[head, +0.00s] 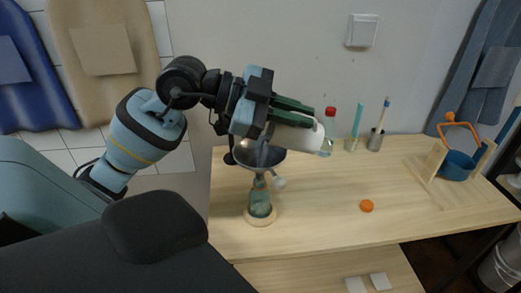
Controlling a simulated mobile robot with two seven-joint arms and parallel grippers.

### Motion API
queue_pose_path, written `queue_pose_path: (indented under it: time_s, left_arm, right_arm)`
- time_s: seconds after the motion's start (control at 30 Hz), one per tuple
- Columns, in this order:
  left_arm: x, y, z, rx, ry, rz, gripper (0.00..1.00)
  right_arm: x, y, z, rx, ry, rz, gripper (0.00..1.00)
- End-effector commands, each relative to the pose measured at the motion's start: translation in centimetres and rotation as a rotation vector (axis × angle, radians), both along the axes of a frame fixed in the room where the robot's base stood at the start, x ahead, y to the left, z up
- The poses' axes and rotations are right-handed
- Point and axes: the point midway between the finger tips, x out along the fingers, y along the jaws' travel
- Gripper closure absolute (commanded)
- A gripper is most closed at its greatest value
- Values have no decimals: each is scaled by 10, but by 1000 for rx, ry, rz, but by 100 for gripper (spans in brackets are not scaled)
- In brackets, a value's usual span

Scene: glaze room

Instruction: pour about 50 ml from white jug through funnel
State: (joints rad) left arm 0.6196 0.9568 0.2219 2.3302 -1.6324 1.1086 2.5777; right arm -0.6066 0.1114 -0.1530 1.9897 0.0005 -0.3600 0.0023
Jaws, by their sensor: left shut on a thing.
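My left gripper (311,117) is shut on the white jug (308,139), which it holds above the table, tipped well over onto its side. The gripper and its fingers hide part of the jug. Below and to the left is the grey funnel (262,156), seated over the neck of a green glass bottle (260,204). The bottle stands upright on a round wooden base. I cannot tell whether liquid is leaving the jug. My right gripper is not in view.
On the table (320,215) lies an orange cap (367,206). Behind stand a red-capped clear bottle (328,143) and holders with brushes (376,141). A wooden stand with a blue pot (457,166) is at the right. The front middle of the table is clear.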

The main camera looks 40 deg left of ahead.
Motion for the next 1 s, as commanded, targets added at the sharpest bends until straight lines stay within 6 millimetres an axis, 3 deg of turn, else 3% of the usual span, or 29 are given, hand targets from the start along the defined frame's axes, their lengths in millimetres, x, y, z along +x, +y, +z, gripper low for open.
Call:
queue_pose_path:
  time_s: [1.0]
  left_arm:
    - [-4, 4, 2, -43, -43, -1, 100]
  right_arm:
    - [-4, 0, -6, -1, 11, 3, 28]
